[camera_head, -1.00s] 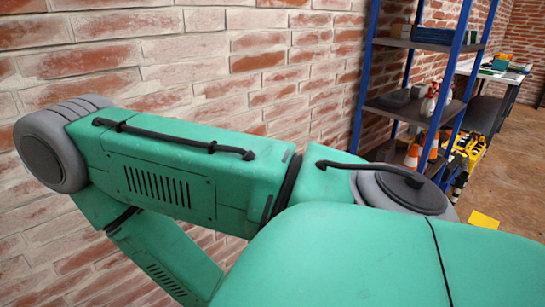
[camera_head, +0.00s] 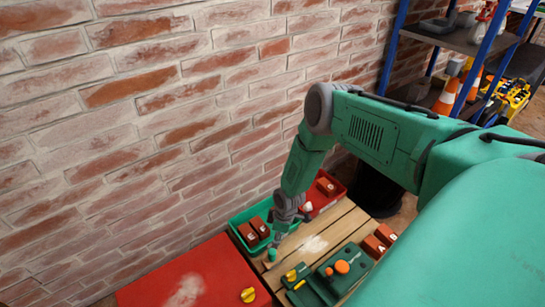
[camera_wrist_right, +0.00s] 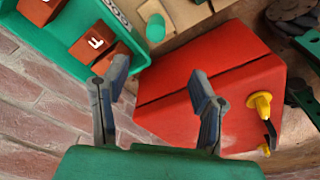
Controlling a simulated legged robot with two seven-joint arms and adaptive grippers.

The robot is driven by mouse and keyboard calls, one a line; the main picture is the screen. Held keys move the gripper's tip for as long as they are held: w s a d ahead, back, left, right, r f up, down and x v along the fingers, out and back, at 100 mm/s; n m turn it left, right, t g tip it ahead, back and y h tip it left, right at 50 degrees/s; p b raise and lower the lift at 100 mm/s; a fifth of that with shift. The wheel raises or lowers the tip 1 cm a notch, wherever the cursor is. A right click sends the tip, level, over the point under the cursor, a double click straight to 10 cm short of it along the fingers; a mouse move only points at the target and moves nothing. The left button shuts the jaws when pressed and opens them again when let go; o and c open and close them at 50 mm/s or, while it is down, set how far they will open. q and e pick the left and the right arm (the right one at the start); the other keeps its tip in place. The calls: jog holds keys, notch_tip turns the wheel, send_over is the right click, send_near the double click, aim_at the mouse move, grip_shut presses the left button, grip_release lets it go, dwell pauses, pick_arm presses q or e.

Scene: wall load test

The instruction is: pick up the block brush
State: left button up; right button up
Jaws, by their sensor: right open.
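I cannot make out a block brush for certain in either view. My right gripper (camera_head: 284,222) is beside the green tray in the head view. In the right wrist view my right gripper (camera_wrist_right: 160,72) has its fingers wide apart with nothing between them. Below and beyond the fingers are a red surface (camera_wrist_right: 215,85) and the green tray (camera_wrist_right: 62,38), which holds red lettered blocks (camera_wrist_right: 92,42). A small green cylinder (camera_wrist_right: 156,28) stands near the tray. My left gripper is not in view.
The wooden table (camera_head: 312,240) carries a green case (camera_head: 330,280) with an orange knob. A red tray (camera_head: 330,185) stands behind. A brick wall rises close on the left; blue shelving (camera_head: 470,40) is at back right.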

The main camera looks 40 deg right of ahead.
aim_at(273, 251)
jog(key=f+b, duration=0.1)
jog(key=f, duration=0.1)
jog(key=w+f+b, duration=0.1)
jog(key=f, duration=0.2)
jog(key=d+f+b, duration=0.1)
jog(key=f+b, duration=0.1)
jog(key=f, duration=0.1)
jog(key=shift+w+f, duration=0.2)
jog(key=shift+f, duration=0.05)
jog(key=shift+w+a+f+b, duration=0.1)
jog(key=shift+a+f+b, duration=0.15)
jog(key=shift+f+b, duration=0.5)
jog(key=shift+w+a+f+b, duration=0.1)
jog(key=shift+a+f+b, duration=0.25)
jog(key=shift+f, duration=0.8)
jog(key=shift+w+a+f+b, duration=0.1)
jog(key=shift+a+f+b, duration=0.1)
jog(key=shift+f+b, duration=0.55)
jog(key=shift+f, duration=0.15)
grip_shut()
